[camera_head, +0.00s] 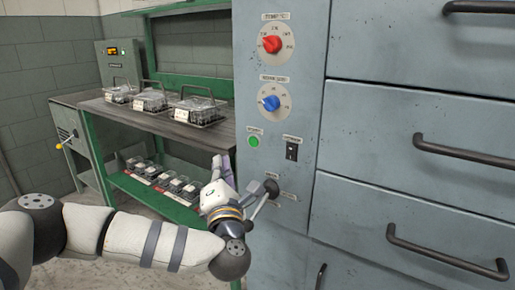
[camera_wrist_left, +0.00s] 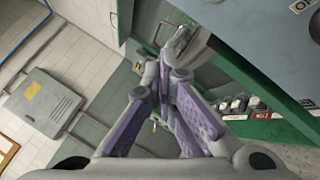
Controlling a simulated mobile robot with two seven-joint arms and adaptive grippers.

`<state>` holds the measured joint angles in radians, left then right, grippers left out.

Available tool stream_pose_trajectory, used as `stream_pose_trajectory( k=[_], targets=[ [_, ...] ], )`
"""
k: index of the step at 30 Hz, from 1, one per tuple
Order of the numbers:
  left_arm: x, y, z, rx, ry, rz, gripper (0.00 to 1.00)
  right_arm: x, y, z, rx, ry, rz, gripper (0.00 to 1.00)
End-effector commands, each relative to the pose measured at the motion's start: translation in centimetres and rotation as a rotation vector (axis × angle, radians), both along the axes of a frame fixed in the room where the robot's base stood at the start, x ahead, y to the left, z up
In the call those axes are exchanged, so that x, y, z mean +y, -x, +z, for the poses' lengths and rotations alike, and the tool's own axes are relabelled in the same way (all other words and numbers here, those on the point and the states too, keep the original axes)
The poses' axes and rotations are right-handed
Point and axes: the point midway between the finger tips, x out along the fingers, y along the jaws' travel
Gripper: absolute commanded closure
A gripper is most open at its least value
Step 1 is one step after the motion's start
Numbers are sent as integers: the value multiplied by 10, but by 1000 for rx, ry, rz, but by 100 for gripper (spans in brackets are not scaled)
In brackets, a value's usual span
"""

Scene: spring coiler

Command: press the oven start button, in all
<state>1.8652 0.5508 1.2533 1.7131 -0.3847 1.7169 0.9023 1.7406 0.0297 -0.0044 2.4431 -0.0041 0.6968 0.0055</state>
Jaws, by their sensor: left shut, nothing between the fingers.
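The oven's control panel (camera_head: 308,75) is a grey-blue metal face in the head view. The green round button (camera_head: 254,141) sits on its lower left, under a small label. My left gripper (camera_head: 219,164) is shut and empty, with its fingers pointing up. In the picture it is below and left of the green button, and a gap shows between them. The left wrist view shows its purple-padded fingers (camera_wrist_left: 164,78) closed together at the tips. I cannot make out the green button in that view. My right gripper is not in view.
A red knob (camera_head: 272,44), a blue knob (camera_head: 270,103) and a black switch (camera_head: 291,151) share the panel. A black-knobbed lever (camera_head: 265,197) is just right of my left gripper. Drawers with dark handles (camera_head: 465,151) fill the right. A green-framed bench (camera_head: 168,131) holds clear boxes.

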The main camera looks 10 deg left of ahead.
Motion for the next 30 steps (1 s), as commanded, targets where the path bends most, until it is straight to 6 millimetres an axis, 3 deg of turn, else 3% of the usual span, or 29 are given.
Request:
stream_pose_trajectory(
  k=[13, 30],
  targets=[
    [-1, -6, -2, -4, 3, 5, 100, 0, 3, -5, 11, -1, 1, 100],
    [-26, -76, -4, -2, 3, 4, 100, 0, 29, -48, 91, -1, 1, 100]
  ],
)
